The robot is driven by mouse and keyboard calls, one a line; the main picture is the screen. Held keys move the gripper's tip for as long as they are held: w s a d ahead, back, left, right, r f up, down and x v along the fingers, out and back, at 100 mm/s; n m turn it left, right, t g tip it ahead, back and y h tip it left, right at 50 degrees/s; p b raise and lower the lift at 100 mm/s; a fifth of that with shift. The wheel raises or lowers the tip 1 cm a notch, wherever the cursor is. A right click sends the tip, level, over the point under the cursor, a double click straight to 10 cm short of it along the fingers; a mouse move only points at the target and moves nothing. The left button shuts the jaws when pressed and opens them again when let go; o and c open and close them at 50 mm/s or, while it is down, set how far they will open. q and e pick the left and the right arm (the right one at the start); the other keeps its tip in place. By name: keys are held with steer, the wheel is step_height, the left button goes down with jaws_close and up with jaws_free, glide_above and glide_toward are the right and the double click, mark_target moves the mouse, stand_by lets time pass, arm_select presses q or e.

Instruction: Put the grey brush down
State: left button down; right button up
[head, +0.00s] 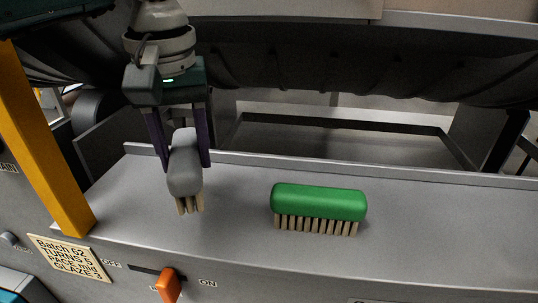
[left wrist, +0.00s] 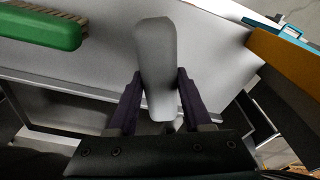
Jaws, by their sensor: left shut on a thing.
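The grey brush (head: 186,163) has a grey back and pale bristles that point down. My left gripper (head: 181,150) is shut on it, one purple finger on each side. In the head view the brush is over the left part of the metal ledge; I cannot tell whether its bristles touch the surface. In the left wrist view the grey brush (left wrist: 156,65) lies between the fingers of the left gripper (left wrist: 157,95). My right gripper is not in view.
A green brush (head: 318,203) rests bristles down on the metal ledge (head: 420,225), right of the grey one. A yellow post (head: 40,140) stands at the left. An orange switch (head: 168,286) and a note (head: 68,257) are on the front panel. The ledge's right part is clear.

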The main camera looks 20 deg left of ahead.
arm_select(q)
step_height(320, 180, down, 5)
steer(key=b, duration=0.3)
steer(key=shift+f, duration=0.15)
steer(key=shift+f, duration=0.15)
steer(key=shift+c, duration=1.7)
jaws_free()
